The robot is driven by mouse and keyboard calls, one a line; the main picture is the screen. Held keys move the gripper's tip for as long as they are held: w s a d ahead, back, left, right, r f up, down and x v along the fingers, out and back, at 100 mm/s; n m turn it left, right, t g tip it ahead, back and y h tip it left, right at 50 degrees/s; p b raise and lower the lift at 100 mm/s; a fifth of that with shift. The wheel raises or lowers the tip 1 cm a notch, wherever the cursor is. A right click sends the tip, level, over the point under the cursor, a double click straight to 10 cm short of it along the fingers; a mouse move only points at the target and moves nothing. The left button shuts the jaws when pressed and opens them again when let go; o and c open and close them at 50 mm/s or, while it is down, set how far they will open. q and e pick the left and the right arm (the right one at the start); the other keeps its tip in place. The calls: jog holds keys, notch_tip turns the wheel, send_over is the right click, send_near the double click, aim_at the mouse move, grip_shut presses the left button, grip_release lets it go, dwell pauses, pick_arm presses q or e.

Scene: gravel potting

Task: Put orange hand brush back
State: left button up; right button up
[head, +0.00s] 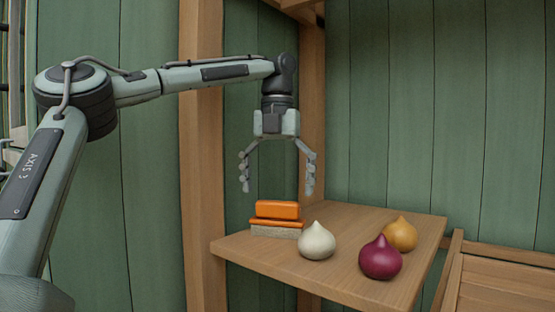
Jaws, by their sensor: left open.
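The orange hand brush (277,211) lies on the wooden shelf (340,279), near its left end. Its orange top faces up and its pale bristles are underneath. My left gripper (277,188) hangs above the brush with its fingers pointing down. It is open and empty, with a gap between its fingertips and the brush. My right gripper is not in this view.
A white bulb (316,241) stands just right of the brush. A dark red bulb (380,258) and a yellow bulb (400,234) stand further right. A wooden post (202,150) rises at the shelf's left. A slatted wooden piece (505,275) is at lower right.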

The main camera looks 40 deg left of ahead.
aim_at(278, 201)
pick_arm(q)
notch_tip(278, 201, up, 9)
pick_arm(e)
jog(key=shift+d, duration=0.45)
